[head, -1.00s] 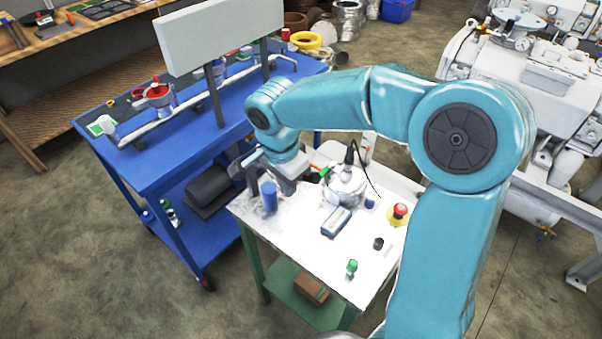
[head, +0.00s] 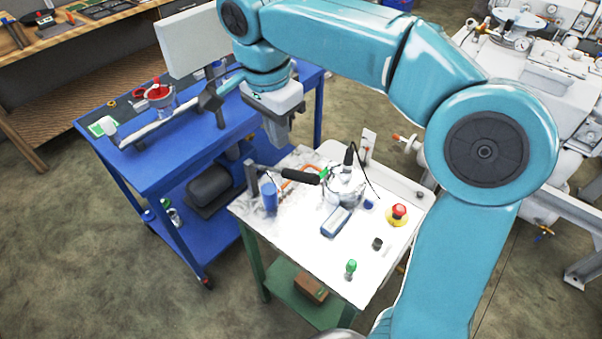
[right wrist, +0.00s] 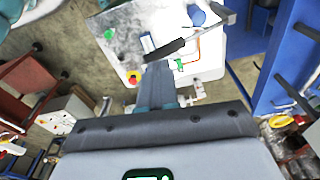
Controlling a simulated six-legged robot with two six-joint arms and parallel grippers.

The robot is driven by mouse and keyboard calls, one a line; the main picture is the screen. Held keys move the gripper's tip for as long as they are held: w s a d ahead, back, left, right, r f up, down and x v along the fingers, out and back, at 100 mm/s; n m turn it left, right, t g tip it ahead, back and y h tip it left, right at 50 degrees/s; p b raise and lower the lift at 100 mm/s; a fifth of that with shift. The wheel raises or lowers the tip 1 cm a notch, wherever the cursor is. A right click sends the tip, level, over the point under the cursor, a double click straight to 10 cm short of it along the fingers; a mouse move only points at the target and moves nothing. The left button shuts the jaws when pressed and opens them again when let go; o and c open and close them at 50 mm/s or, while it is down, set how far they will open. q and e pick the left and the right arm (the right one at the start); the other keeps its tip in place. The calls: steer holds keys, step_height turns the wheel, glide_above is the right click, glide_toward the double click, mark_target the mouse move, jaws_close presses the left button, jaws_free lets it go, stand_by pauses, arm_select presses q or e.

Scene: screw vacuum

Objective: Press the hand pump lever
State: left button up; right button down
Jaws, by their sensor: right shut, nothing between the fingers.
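The hand pump lever, a dark bar with a black grip (head: 300,176), lies nearly level above the white table in the head view. It joins a dark upright post (head: 251,180) beside a blue cylinder (head: 269,197). In the right wrist view the black grip (right wrist: 165,50) and the blue cylinder (right wrist: 197,16) show near the top. My right gripper (head: 277,134) is shut and empty, pointing down above the lever and apart from it. Its shut fingers (right wrist: 160,82) also show in the right wrist view. My left gripper is not in view.
The white table (head: 335,265) carries a silver pot (head: 345,187), a blue-grey box (head: 336,221), a red emergency button (head: 398,212) and a green-topped item (head: 350,268). A blue cart (head: 165,178) with pipework stands to the left. White machinery stands at right.

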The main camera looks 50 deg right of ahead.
steer(key=shift+r, duration=0.25)
